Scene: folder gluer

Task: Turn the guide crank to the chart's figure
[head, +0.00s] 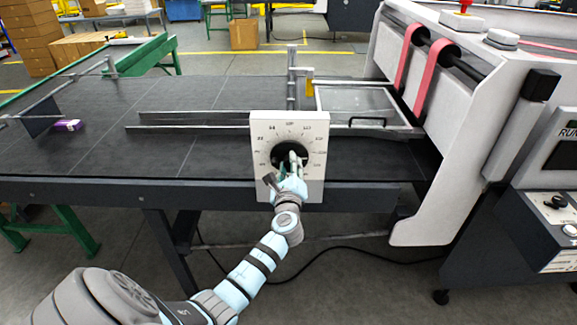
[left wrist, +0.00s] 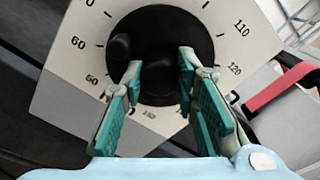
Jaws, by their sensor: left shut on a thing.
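The white dial plate (head: 312,186) stands at the front edge of the dark feed table, with a ring of figures around a black round guide crank (left wrist: 170,30). The plate in the left wrist view (left wrist: 255,35) shows figures such as 50, 60, 110 and 120. A black knob (left wrist: 120,46) sticks out on the crank's left side. My left gripper (head: 291,162) is in front of the plate and shut on the crank, its green-padded fingers (left wrist: 160,65) either side of the crank's middle. The fingers hide part of the crank and lower figures. I cannot make out a chart.
The dark table (head: 210,100) carries metal rails and a small purple box (head: 67,125) at left. The white machine (head: 450,110) with red belts stands at right. A control panel is at the far right. The table's middle left is clear.

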